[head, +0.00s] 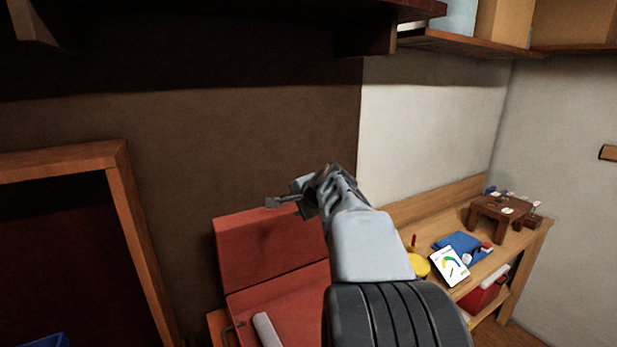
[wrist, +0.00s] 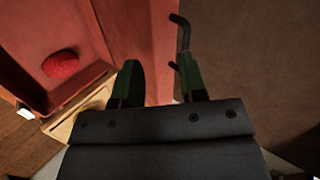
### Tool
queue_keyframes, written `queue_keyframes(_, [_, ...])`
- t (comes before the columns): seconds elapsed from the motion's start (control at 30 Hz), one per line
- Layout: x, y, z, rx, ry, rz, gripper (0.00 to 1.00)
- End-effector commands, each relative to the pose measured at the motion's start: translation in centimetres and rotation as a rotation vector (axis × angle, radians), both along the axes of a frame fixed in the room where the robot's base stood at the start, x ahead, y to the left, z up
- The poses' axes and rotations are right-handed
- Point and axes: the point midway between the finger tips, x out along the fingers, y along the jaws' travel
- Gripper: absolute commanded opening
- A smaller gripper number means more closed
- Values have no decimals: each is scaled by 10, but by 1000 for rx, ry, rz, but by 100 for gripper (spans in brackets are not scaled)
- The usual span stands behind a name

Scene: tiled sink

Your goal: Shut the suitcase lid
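The red suitcase stands open at the lower middle of the head view. Its lid (head: 262,250) is raised about upright behind the base (head: 295,297). A dark bar-like handle (wrist: 184,35) shows beside the lid's edge. My arm hides the suitcase's right part in the head view.
A pale roll (head: 266,328) and, in the wrist view, a red rounded item (wrist: 60,64) lie in the suitcase. A shelf (head: 470,42) hangs above. An empty-looking wooden frame (head: 122,190) stands left.

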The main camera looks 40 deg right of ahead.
Motion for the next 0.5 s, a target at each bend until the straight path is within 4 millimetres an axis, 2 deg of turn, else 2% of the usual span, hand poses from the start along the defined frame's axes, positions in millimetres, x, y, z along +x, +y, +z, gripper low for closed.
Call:
queue_keyframes(0.03, [2,-14,11,24,-23,-39,38])
queue_keyframes(0.1, [4,-26,20,51,-50,-79,38])
queue_keyframes(0.2, [6,-37,26,76,-74,-113,38])
queue_keyframes(0.33, [12,-42,26,89,-86,-127,38])
queue_keyframes(0.5, [26,-44,17,89,-85,-126,38])
